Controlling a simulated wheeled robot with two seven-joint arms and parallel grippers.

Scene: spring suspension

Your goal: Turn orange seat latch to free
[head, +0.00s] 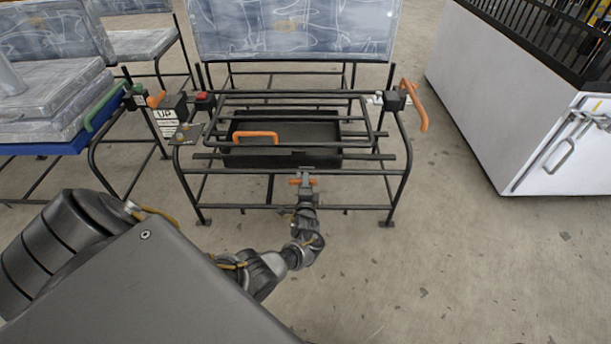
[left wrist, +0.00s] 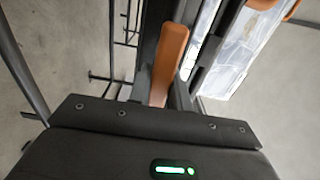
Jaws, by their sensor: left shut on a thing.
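The orange seat latch (head: 296,182) is a short bar at the front edge of the black metal seat frame (head: 230,172), below the dark tray. My left gripper (head: 303,180) reaches it from the front and is shut on it. In the left wrist view the orange latch (left wrist: 168,60) stands as a long bar in front of the gripper body, its lower end near the jaws. The fingertips are partly hidden by the latch and the frame. My right gripper is not in view.
A dark tray (head: 340,150) with an orange handle (head: 255,136) sits in the frame. Another orange handle (head: 415,105) stands at the frame's right. The floor in front is clear.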

